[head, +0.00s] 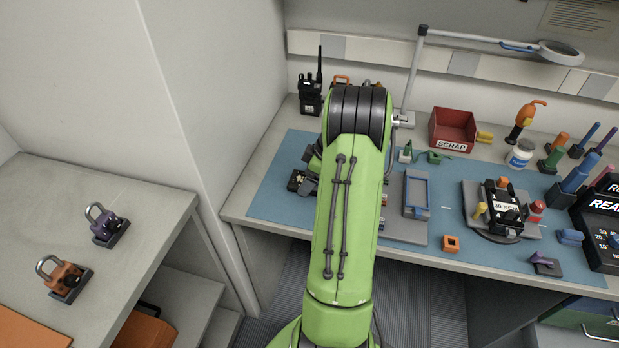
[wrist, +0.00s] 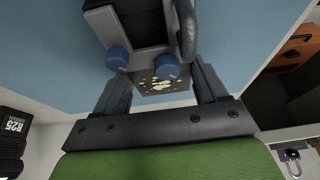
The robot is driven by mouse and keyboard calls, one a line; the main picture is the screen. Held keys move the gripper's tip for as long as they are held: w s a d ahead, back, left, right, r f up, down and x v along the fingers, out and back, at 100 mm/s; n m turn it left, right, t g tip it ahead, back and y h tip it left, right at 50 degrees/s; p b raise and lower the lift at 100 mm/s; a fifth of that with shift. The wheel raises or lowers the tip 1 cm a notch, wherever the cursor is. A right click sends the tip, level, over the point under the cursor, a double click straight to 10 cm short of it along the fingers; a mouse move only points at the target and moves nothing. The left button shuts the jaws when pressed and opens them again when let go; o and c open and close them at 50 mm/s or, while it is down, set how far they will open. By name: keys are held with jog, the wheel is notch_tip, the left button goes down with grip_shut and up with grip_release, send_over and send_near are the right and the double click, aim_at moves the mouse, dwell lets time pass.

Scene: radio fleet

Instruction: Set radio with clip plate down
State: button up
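A dark radio (wrist: 140,30) with two blue knobs, a black stub and a pale-speckled end face lies between the fingers of my gripper (wrist: 162,78) in the wrist view. The fingers appear closed against its sides. In the head view the speckled end of this radio (head: 297,180) shows just left of my green arm, over the left part of the blue mat (head: 270,203). My arm hides most of it and most of the gripper there. I cannot make out its clip plate, nor whether the radio touches the mat.
Another black radio (head: 311,92) stands upright at the back left, labelled R25 in the wrist view (wrist: 14,125). A blue-framed grey tray (head: 417,193) lies right of my arm.

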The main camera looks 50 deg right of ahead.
jog(key=o, duration=0.4)
jog(key=shift+o, duration=0.2)
jog(key=shift+r+p, duration=0.25)
jog(key=shift+p, duration=0.05)
jog(key=p+v, duration=0.3)
jog(key=v, duration=0.9)
jog(key=w+a+r, duration=0.2)
jog(key=a+r, duration=0.1)
jog(key=a, duration=0.3)
jog(key=w+a+r+m+h, duration=0.1)
jog(key=a+r, duration=0.3)
jog(key=a, duration=0.3)
jog(key=w+a+r, duration=0.2)
jog(key=a+r, duration=0.1)
jog(key=a, duration=0.3)
jog(key=s+a+r+m, duration=0.2)
jog(key=s+a, duration=0.4)
jog(key=a, duration=0.6)
jog(key=s+a+f+m+t, duration=0.1)
jog(key=s+a, duration=0.3)
jog(key=s, duration=0.4)
jog(key=shift+s+a+f+m+t+h, duration=0.2)
jog(key=shift+s+a+m+t+h, duration=0.1)
jog(key=shift+s+h, duration=0.1)
